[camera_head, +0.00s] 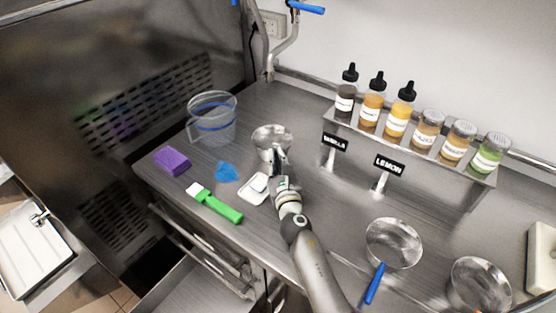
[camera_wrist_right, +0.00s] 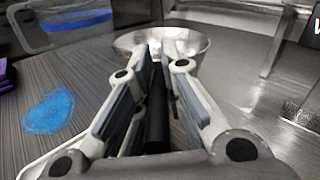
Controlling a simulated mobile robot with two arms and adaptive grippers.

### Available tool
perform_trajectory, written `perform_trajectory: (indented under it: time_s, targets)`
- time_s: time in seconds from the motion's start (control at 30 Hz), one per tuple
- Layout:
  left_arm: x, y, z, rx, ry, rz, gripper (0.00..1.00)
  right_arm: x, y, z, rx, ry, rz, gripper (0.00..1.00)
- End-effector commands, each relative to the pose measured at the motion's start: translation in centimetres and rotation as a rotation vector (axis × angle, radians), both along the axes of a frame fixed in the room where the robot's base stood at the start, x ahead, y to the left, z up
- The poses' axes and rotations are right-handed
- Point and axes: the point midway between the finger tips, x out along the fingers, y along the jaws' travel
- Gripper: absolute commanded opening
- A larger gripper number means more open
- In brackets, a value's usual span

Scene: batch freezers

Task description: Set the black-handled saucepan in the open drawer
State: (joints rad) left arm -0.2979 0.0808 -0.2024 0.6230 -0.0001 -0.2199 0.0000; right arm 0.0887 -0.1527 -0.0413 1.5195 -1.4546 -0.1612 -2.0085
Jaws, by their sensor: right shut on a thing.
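The black-handled saucepan (camera_head: 272,136) is a small steel pan near the middle of the counter. It also shows in the right wrist view (camera_wrist_right: 188,42), beyond the fingers. My right gripper (camera_head: 278,162) is shut on its black handle (camera_wrist_right: 157,115), which runs between the two fingers. I cannot tell whether the pan rests on the counter or is just above it. An open drawer (camera_head: 200,290) shows below the counter's front edge at the lower left, and its inside is partly cut off. My left gripper is not in view.
A clear jug (camera_head: 212,119), purple sponge (camera_head: 172,161), blue cloth (camera_head: 226,172), green brush (camera_head: 215,204) and white dish (camera_head: 254,190) lie nearby. A blue-handled pan (camera_head: 393,243) and another pan (camera_head: 480,285) stand right. A bottle rack (camera_head: 410,145) lines the back.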

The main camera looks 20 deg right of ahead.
Motion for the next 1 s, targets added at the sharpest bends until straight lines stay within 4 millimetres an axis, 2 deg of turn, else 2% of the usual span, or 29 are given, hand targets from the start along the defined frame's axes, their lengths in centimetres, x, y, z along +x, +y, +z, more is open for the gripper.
perform_trajectory:
  time_s: [0.03,0.17,0.2,0.6,0.77,1.0]
  targets:
    - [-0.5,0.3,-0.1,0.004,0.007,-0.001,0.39,0.0,0.0,-0.1,0.0,0.0,0.0,0.13]
    - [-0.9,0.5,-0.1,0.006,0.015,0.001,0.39,0.0,0.0,-0.1,-0.001,0.0,0.0,0.3]
    - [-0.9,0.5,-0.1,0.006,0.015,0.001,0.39,0.0,0.0,-0.1,-0.001,0.0,0.0,0.31]
    - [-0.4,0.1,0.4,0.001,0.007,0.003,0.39,-0.2,0.0,0.3,-0.001,0.001,0.0,0.31]
    - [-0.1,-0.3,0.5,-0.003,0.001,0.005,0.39,-2.7,0.3,0.2,-0.002,0.002,0.001,0.31]
    - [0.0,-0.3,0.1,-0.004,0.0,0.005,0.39,-7.6,0.8,0.0,-0.001,0.002,0.001,0.31]
